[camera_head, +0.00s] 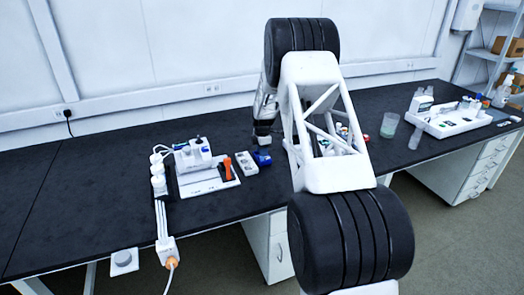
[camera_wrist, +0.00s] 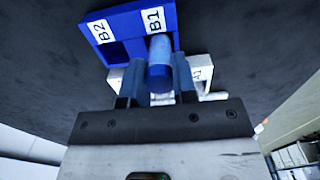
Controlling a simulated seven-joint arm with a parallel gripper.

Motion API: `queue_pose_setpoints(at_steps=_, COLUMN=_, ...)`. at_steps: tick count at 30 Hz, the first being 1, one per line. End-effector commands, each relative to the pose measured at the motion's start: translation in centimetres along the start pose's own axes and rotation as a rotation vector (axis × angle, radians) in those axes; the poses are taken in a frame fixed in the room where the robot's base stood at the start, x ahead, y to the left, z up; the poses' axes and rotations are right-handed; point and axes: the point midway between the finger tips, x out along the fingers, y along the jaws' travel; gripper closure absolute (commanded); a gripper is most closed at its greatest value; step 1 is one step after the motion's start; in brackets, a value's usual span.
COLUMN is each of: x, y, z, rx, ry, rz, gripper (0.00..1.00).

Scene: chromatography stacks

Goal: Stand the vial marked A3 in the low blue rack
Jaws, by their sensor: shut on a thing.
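The low blue rack (camera_wrist: 130,20) is at the top of the wrist view, with white labels B1 and B2. It also shows on the bench in the head view (camera_head: 264,158). My gripper (camera_wrist: 160,74) is shut on a blue-capped vial (camera_wrist: 159,48), held between its two fingers. The vial's end is at the B1 side of the rack, overlapping the opening in this view. I cannot tell how deep it sits. No A3 marking is readable on it. In the head view, my gripper (camera_head: 262,139) is just above the blue rack and the vial is hidden.
A pale rack (camera_wrist: 202,74) with a label that looks like A1 is beside the blue rack. It also shows in the head view (camera_head: 246,164). A white device (camera_head: 194,155) and an orange-red item (camera_head: 228,168) stand to the left. A white tray (camera_head: 440,127) is far right.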

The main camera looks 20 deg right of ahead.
Motion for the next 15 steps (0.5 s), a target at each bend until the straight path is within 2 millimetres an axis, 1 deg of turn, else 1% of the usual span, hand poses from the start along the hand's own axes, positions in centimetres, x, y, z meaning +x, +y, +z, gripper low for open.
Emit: queue_pose_setpoints(at_steps=15, x=0.73, y=-0.01, z=0.0, rx=0.0, ry=0.0, rz=0.0, gripper=1.0)
